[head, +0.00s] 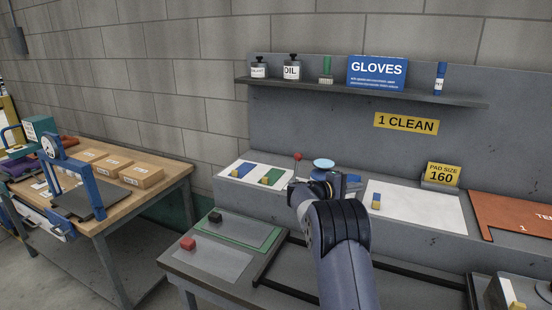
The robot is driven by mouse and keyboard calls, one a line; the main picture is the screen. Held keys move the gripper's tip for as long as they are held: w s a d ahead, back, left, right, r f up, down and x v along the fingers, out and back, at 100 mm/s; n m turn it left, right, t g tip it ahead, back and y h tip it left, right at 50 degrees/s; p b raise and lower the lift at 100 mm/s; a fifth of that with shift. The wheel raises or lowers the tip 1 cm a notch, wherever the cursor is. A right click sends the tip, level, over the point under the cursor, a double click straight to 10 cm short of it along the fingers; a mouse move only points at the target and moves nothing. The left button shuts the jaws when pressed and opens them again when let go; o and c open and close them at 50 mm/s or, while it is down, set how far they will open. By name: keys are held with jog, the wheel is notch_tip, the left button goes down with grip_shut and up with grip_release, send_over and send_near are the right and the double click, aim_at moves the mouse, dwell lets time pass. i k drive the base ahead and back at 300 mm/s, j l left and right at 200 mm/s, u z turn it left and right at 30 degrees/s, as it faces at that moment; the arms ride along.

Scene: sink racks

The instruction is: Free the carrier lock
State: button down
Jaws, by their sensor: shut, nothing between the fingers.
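My gripper (318,188) is at the back worktop, in front of a small device with a pale blue round top (323,163). The fingers are small and mostly hidden by my own wrist; they are shut with nothing held. A thin upright lever with a red knob (297,157) stands just left of the round top. A blue part (351,182) shows to the right of my gripper. The lower part of the device is hidden behind my arm. I cannot tell which part is the carrier lock, nor whether my gripper touches the device.
A white sheet with coloured pads (246,181) lies left of my gripper, another white sheet (415,212) right. A shelf (350,91) runs above. A wooden table (171,179) stands far left.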

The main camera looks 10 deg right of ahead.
aim_at(298, 157)
jog(key=i+j+z, duration=0.1)
jog(key=j, duration=0.35)
jog(key=i+j+z, duration=0.1)
jog(key=j, duration=0.35)
jog(key=i+j+z, duration=0.1)
jog(key=j, duration=0.35)
jog(key=i+j+z, duration=0.1)
jog(key=j, duration=0.35)
jog(key=i+j+z, duration=0.1)
jog(key=j, duration=0.4)
jog(key=i+j+z, duration=0.1)
jog(key=i, duration=0.25)
jog(key=i+j, duration=0.35)
jog(key=z, duration=0.05)
